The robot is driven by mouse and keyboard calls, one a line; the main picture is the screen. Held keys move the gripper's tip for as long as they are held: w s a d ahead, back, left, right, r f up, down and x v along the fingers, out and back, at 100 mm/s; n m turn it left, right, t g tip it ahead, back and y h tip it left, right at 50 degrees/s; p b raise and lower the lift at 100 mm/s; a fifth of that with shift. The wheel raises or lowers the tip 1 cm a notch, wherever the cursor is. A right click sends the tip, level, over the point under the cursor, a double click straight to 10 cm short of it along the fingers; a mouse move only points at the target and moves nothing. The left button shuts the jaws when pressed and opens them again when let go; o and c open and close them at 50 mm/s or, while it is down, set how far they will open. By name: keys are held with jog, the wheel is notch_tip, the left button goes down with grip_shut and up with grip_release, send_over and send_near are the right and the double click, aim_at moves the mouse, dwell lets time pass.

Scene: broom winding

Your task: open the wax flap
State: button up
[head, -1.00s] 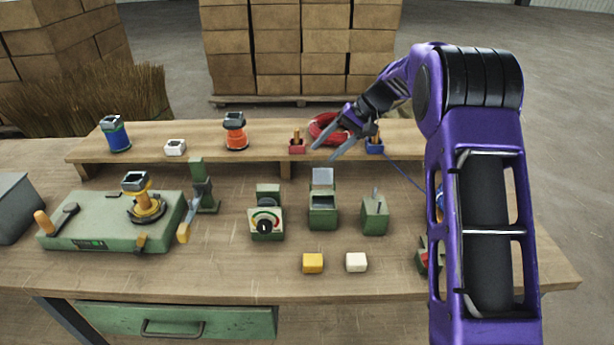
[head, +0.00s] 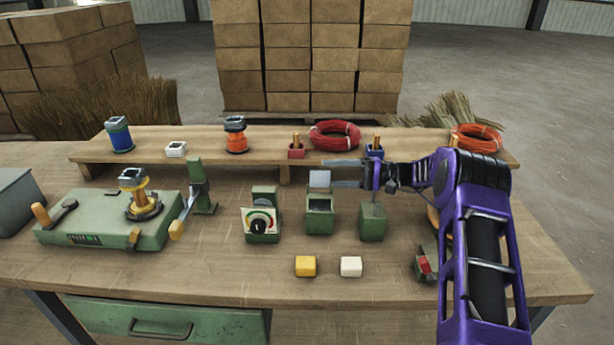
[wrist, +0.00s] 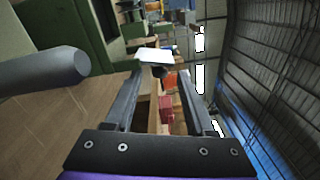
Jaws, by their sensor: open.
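The wax box is the green open-topped box (head: 319,222) in the middle of the table. Nothing is held.
A green lever box (head: 372,222) stands right of the wax box, below my wrist. A dial box (head: 263,222) stands to its left. A yellow block (head: 305,266) and white block (head: 350,267) lie in front. The raised shelf (head: 205,145) behind carries spools and red coils.

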jog(key=a, duration=0.6)
jog(key=shift+a, duration=0.2)
grip_shut()
